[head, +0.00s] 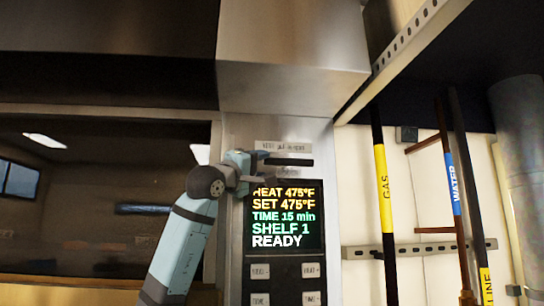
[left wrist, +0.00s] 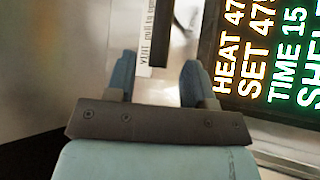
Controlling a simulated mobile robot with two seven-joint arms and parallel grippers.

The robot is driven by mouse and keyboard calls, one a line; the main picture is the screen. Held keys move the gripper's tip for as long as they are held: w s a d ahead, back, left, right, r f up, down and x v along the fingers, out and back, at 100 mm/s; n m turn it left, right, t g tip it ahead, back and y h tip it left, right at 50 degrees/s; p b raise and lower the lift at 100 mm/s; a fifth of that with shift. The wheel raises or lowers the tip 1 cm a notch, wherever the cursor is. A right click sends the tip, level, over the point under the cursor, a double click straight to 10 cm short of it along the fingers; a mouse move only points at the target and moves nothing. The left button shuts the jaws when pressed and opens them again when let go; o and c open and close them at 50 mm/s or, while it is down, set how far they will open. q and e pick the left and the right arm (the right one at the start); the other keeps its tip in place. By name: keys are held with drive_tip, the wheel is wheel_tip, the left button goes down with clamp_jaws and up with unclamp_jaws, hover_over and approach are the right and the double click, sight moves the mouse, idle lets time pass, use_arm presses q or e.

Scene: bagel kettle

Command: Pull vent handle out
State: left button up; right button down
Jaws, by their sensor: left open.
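The vent handle (head: 291,162) is a short dark horizontal bar on the steel oven panel, just under a label reading "VENT pull to open" (head: 283,146). In the left wrist view the handle (left wrist: 163,32) is a dark strip beside the label (left wrist: 147,38). My left gripper (head: 262,168) is open and at the handle's left end in the head view. In the left wrist view its two fingers (left wrist: 158,76) stand apart, with the handle's end between them in the picture. I cannot tell whether they touch it. My right gripper is not in view.
A display (head: 285,215) reading HEAT 475°F and READY sits just below the handle, with buttons (head: 260,271) under it. A dark oven window (head: 90,190) is to the left. At right are a yellow-marked GAS pipe (head: 381,170) and a blue-marked WATER pipe (head: 455,183).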

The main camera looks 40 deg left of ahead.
sight(268, 163)
use_arm(q)
drive_tip(key=shift+p+x, duration=0.55)
drive_tip(key=shift+x, duration=1.8)
clamp_jaws()
